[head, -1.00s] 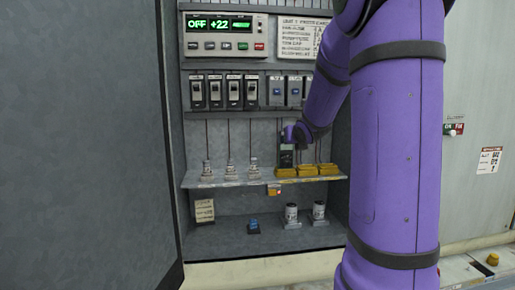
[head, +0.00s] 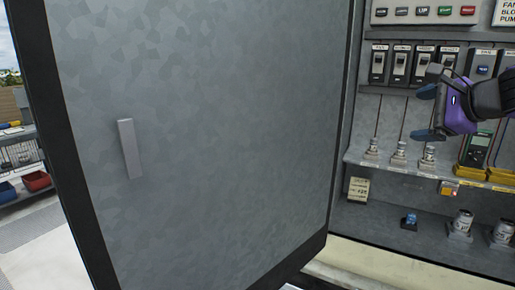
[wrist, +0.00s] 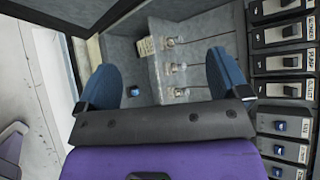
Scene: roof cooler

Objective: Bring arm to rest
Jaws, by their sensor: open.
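My gripper (head: 426,112) is purple with blue fingertips and shows at the right of the head view, in front of the open cabinet. In the wrist view the gripper (wrist: 166,82) has its two blue fingers wide apart with nothing between them. Behind the fingers are the cabinet's shelf (wrist: 188,60) and several small fuse-like pieces. The gripper appears clear of the shelf and the switches. Most of my arm is out of the head view.
The grey cabinet door (head: 200,130) stands open and fills the head view's middle. Breaker switches (head: 398,65) line the cabinet above a shelf with yellow blocks (head: 500,177) and a dark meter (head: 478,149). Small jars (head: 461,223) stand below. A rack with a red bin (head: 37,181) is far left.

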